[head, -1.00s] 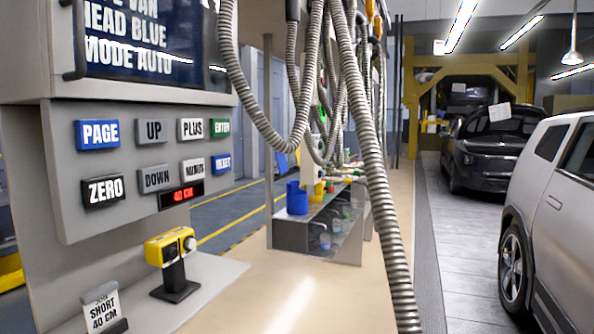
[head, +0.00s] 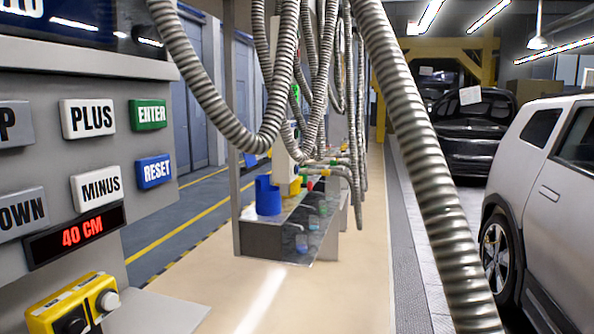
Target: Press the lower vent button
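No button marked as a vent button can be made out in the head view. A grey control panel (head: 55,180) stands at the left with a white PLUS button (head: 90,118), a green ENTER button (head: 149,115), a white MINUS button (head: 98,187) and a blue RESET button (head: 155,171). Two grey buttons at the left edge are cut off; the lower one (head: 20,213) reads "OWN". A red display (head: 76,235) below reads 40 CM. Neither of my grippers is in view.
A yellow box with dark and light knobs (head: 72,305) sits below the panel. Ribbed grey hoses (head: 415,140) hang across the middle. A low bench (head: 275,240) with a blue container (head: 267,196) stands beyond. A silver car (head: 550,200) is at right. Beige floor between is clear.

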